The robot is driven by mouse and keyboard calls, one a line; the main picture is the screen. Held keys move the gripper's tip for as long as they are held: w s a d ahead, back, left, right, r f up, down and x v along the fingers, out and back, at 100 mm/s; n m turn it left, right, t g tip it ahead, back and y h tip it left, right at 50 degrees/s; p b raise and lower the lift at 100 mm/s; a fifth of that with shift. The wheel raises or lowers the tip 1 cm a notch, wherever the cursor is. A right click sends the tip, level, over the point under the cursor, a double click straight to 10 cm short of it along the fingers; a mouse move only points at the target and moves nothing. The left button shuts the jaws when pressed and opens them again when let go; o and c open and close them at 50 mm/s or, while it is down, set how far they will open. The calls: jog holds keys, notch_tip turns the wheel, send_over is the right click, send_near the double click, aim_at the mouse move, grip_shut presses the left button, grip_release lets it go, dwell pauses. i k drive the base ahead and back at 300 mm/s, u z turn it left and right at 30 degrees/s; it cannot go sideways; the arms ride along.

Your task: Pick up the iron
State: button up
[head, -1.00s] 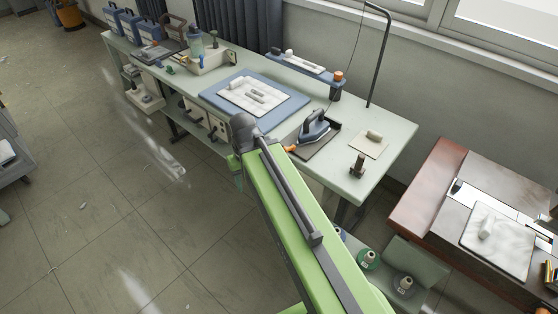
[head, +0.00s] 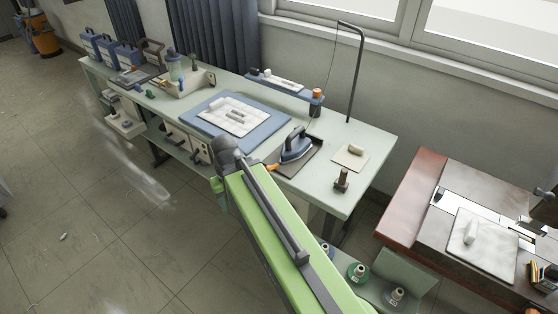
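The iron (head: 297,143) has a blue-grey body and a dark handle. It rests on a dark mat (head: 312,158) on the pale green worktable (head: 335,192), right of the middle. A thin cord rises behind it toward a tall bent stand. My green arm comes up from the bottom of the picture, and its dark grey joint (head: 228,150) is left of the iron, at the table's front edge. The fingers of my gripper are not visible; the far end of the arm is hidden behind the joint and link.
A blue board (head: 205,118) with white cloth lies left of the iron. A small pad (head: 350,157) and a dark upright object (head: 341,180) stand to its right. A tall dark stand (head: 355,75) rises behind. A brown-edged desk (head: 410,205) is at right. Open floor lies left.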

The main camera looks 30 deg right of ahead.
aim_at(295, 145)
jog(key=u, duration=0.45)
jog(key=i, duration=0.4)
jog(key=u, duration=0.85)
